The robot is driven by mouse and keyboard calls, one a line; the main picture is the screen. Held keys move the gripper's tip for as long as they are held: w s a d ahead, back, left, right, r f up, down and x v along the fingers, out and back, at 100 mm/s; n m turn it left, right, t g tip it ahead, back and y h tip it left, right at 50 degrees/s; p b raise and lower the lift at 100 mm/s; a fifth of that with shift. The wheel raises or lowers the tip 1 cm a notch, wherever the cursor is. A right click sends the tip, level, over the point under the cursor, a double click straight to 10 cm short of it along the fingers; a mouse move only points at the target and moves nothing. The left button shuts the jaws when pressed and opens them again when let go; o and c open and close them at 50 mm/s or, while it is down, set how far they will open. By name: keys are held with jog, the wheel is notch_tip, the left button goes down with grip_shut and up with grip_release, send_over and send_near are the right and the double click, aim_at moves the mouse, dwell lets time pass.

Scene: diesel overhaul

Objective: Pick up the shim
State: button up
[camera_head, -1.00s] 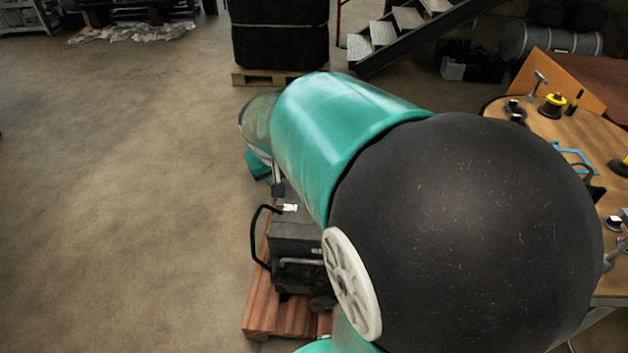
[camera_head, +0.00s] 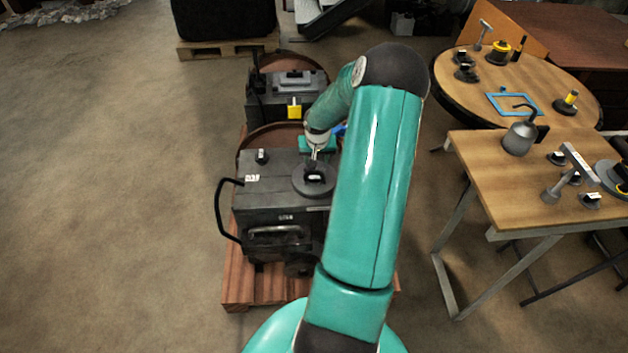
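I cannot pick out the shim for certain. A grey round disc (camera_head: 313,182) lies on top of the near dark engine block (camera_head: 275,215), with a small black piece on it. My gripper (camera_head: 315,158) points down just above this disc and black piece. The gripper is small in the view and its fingers are hard to make out. I cannot tell whether it touches anything. My teal arm hides the right side of the block.
The block stands on a wooden pallet (camera_head: 262,290). Behind it is another dark machine (camera_head: 270,97) with a yellow piece (camera_head: 294,108). At right, a round table (camera_head: 570,75) and a square table (camera_head: 475,160) carry tools, an oil can (camera_head: 519,138) and a blue frame (camera_head: 527,94).

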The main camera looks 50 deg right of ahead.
send_over(314, 177)
jog(key=s, duration=0.1)
jog(key=f, duration=0.4)
jog(key=a+f, duration=0.1)
jog(key=f, duration=0.1)
jog(key=shift+s+f, duration=0.15)
jog(key=shift+f, duration=0.25)
jog(key=shift+x, duration=2.7)
jog(key=shift+a, duration=0.15)
jog(key=c, duration=0.8)
